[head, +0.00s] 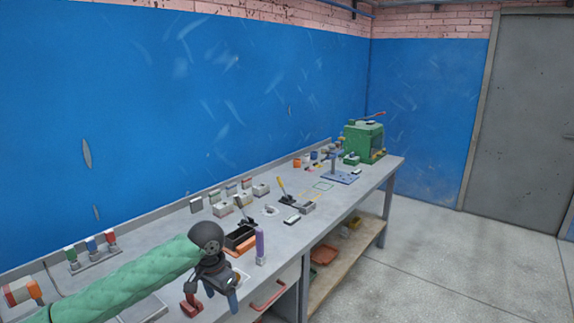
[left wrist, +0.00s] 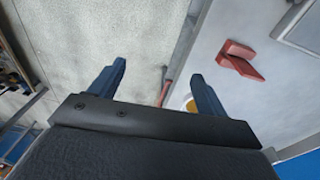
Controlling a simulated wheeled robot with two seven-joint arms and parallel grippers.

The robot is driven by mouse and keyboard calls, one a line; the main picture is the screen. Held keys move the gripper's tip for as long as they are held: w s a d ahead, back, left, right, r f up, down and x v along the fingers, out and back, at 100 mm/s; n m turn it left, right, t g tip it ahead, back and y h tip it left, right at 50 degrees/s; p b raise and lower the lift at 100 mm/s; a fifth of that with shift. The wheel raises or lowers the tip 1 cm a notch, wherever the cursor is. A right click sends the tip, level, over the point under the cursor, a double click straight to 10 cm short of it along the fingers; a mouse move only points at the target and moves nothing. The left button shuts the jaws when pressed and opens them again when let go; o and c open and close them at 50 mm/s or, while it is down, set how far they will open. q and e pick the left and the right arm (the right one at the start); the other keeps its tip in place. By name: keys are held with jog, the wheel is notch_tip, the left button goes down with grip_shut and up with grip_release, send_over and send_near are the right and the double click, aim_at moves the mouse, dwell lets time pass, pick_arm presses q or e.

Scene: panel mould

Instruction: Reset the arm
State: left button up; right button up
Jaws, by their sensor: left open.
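My left arm, in a green quilted sleeve, reaches in from the lower left of the head view over the near part of the workbench (head: 330,212). My left gripper (head: 221,300) is open and empty, with its blue fingers pointing down near the bench's front edge. In the left wrist view the two fingers of the gripper (left wrist: 158,70) stand well apart with nothing between them. Floor and the bench edge show beyond them. A red clamp-like piece (head: 190,306) lies just left of the gripper; a red piece also shows in the left wrist view (left wrist: 240,59). My right gripper is not in view.
A purple cylinder (head: 260,246) stands right of the gripper, close to a black tray (head: 240,237). Grey blocks and levers line the bench behind. A green machine (head: 363,142) stands at the far end. Floor at right is clear.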

pick_arm(q)
jog(key=d+f+n+t+h, duration=0.1)
jog(key=d+f, duration=0.2)
jog(key=f, duration=0.7)
jog(key=d+f+n+h, duration=0.1)
jog(key=d+f, duration=0.1)
jog(key=f, duration=0.7)
jog(key=s+f+n+t, duration=0.1)
jog(key=s+f, duration=0.2)
jog(key=f, duration=0.7)
jog(key=s+f+n, duration=0.1)
jog(key=s+f, duration=0.3)
jog(key=f, duration=0.5)
jog(key=s+a+f+y, duration=0.1)
jog(key=s+a+f, duration=0.2)
jog(key=s+f, duration=1)
jog(key=s+a+f+n+y, duration=0.1)
jog(key=s+a+f, duration=0.2)
jog(key=s+f, duration=1.1)
jog(key=s, duration=0.7)
jog(key=shift+s+a+g, duration=0.2)
jog(key=shift+s+g, duration=0.05)
jog(key=shift+g, duration=0.05)
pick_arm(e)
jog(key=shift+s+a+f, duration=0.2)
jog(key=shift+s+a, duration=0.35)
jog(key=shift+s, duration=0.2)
